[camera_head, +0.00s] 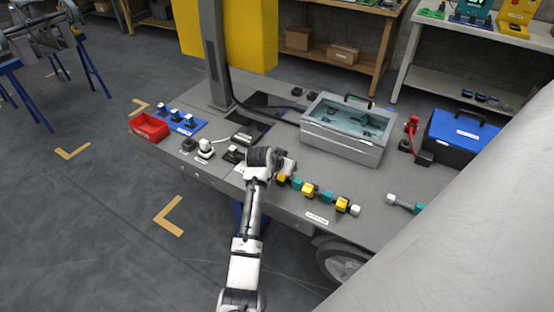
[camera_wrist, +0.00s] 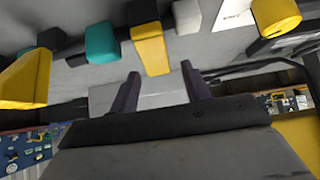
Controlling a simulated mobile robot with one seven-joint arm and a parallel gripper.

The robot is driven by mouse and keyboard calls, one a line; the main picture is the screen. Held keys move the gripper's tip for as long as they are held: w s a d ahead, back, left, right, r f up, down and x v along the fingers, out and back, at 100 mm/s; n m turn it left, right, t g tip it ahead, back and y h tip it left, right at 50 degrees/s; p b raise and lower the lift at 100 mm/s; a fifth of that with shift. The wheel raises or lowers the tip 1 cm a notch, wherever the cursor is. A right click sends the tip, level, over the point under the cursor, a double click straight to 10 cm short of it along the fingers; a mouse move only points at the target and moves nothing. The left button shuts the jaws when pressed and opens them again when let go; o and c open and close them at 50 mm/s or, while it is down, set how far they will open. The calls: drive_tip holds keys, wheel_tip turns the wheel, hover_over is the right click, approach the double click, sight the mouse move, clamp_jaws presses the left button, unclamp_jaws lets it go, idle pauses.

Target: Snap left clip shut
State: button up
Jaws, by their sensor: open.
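A grey case with a clear lid (camera_head: 309,124) and a dark top handle stands on the grey bench. No left clip can be made out on it at this size. My gripper (camera_head: 288,168) is above the bench, in front of the case's left end and near a row of coloured blocks. In the wrist view my gripper (camera_wrist: 160,82) is open, its two dark fingers apart with nothing held between them. A yellow block (camera_wrist: 151,48), a teal block (camera_wrist: 101,43) and a white block (camera_wrist: 187,16) show beyond the fingertips.
A red bin (camera_head: 149,128) and a blue tray (camera_head: 186,125) with small parts are at the bench's left. A red tool (camera_head: 412,128) and a blue box (camera_head: 458,140) stand right of the case. The block row lies along the front edge.

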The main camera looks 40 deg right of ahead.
drive_tip(key=b+v, duration=0.1)
drive_tip(key=v, duration=1)
drive_tip(key=shift+a+r, duration=0.1)
drive_tip(key=shift+r, duration=0.05)
